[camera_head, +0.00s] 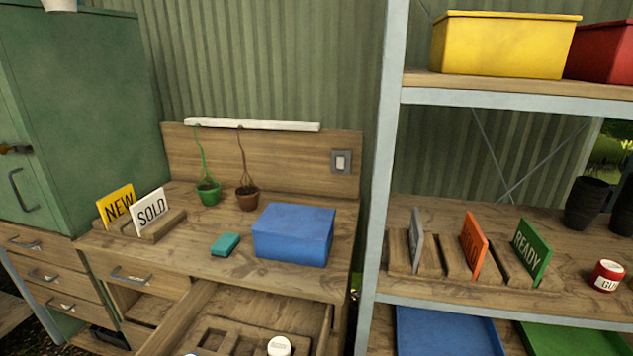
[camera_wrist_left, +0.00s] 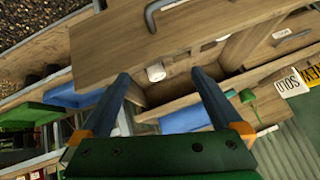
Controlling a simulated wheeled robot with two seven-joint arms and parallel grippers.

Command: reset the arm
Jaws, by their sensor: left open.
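My left gripper (camera_wrist_left: 160,78) shows in the left wrist view, its two blue-grey fingers spread wide apart with nothing between them that I can see held. Beyond the fingers is the pulled-out drawer (camera_wrist_left: 110,45) with its curved metal handle. A white-lidded jar (camera_wrist_left: 155,72) lies inside the drawer, beyond the gap between the fingers. In the head view neither gripper shows. The open drawer (camera_head: 316,312) is at the bottom edge there, with the jar (camera_head: 279,346) partly cut off.
A shelf upright (camera_head: 384,150) rises right of the bench. Its shelf holds a READY sign (camera_head: 531,252) and red jar (camera_head: 607,276).

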